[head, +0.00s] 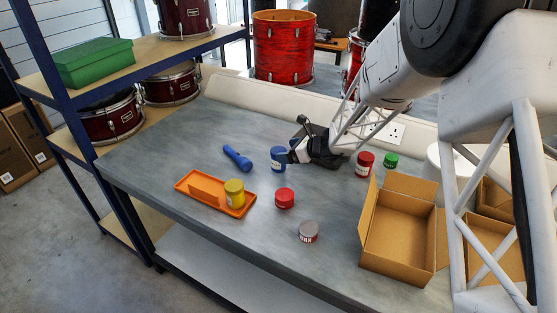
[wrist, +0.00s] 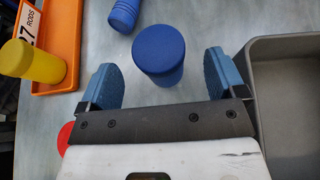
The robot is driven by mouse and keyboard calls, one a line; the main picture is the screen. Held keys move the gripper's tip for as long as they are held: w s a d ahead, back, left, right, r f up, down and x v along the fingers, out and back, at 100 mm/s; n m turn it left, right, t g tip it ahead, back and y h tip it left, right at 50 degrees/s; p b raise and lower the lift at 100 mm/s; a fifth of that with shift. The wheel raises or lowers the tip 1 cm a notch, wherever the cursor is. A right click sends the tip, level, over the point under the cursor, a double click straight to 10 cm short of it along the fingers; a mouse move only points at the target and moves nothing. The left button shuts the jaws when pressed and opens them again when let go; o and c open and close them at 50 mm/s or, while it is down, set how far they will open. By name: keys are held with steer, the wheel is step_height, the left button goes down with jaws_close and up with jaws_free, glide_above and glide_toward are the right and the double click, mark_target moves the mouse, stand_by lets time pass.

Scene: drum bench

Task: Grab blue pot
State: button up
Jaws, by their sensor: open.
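The blue pot (head: 278,158) stands upright on the grey bench, just left of my gripper (head: 295,152) in the head view. In the wrist view the blue pot (wrist: 159,52) shows its round blue lid, in the gap between the two blue finger pads of my gripper (wrist: 160,80). My gripper is open, with a visible gap between each pad and the pot. The pot is near the fingertips. The lower part of the pot is mostly hidden in the wrist view.
A blue torch (head: 238,158) lies left of the pot. An orange tray (head: 204,200) holds a yellow pot (head: 234,194). Red (head: 284,198) and grey (head: 308,231) pots stand nearer the front. A red pot (head: 364,163), a green pot (head: 391,160) and a cardboard box (head: 390,262) are right.

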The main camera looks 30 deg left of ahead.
mark_target(283, 151)
steer(key=shift+x, duration=2.25)
steer(key=shift+s, duration=0.1)
steer(key=shift+c, duration=0.2)
steer(key=c, duration=1)
steer(key=shift+c, duration=0.2)
steer(key=shift+r, duration=5)
